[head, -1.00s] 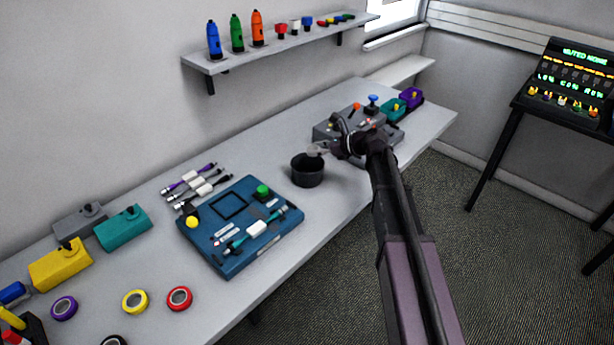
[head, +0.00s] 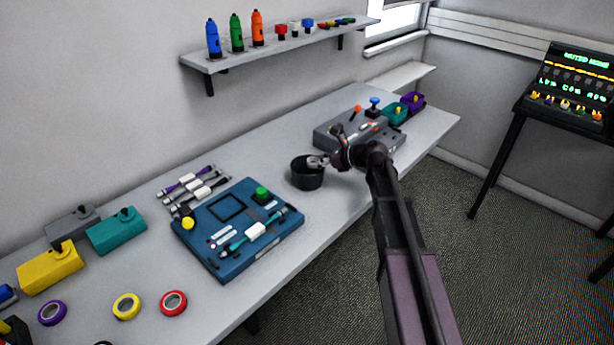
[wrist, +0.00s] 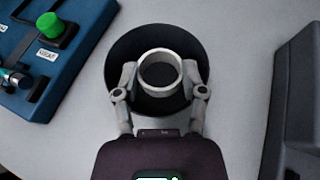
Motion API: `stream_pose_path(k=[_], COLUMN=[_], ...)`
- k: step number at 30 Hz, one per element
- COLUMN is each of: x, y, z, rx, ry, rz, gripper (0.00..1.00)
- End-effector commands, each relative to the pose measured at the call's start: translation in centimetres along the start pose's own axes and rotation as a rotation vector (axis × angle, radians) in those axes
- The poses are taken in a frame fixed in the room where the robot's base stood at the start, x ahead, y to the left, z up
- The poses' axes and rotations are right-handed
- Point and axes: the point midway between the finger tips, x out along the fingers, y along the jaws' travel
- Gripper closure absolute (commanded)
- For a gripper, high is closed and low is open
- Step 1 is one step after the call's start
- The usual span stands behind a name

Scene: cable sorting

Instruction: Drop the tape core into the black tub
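The tape core (wrist: 160,55), a pale grey ring, sits between the two fingers of my gripper (wrist: 160,76) in the wrist view. The fingers appear to press on its left and right sides. The black tub (wrist: 158,33) is round and open, and lies behind the core in that view. In the head view the black tub (head: 307,181) stands on the bench, and my gripper (head: 320,161) is at its upper right rim, over the opening. The core is too small there to make out clearly. The tub's floor is partly hidden by the core.
A blue board (head: 215,255) with a green button lies left of the tub. A grey control box (head: 345,140) stands to its right. Rolls of purple, yellow and red tape (head: 173,303) lie at the front left. A shelf (head: 230,62) hangs above the bench.

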Motion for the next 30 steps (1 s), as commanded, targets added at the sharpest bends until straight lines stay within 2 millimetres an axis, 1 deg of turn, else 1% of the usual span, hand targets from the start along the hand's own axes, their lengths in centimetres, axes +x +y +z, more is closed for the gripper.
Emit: stream_pose_path(k=[1,2,3,4,20,26,30], x=[0.0,0.0,0.0,0.0,-0.1,-0.5,-0.9], y=[0.0,0.0,0.0,0.0,0.0,-0.1,-0.1], z=[0.0,0.0,0.0,0.0,0.2,0.9,1.8], rx=[0.000,0.000,0.000,0.000,0.000,0.000,0.001], ry=[0.000,0.000,0.000,0.000,0.000,0.000,0.000], rz=[0.000,0.000,0.000,0.000,-0.001,-0.001,-0.001], gripper=[0.31,0.22,0.11,0.06,0.06,0.06,0.06])
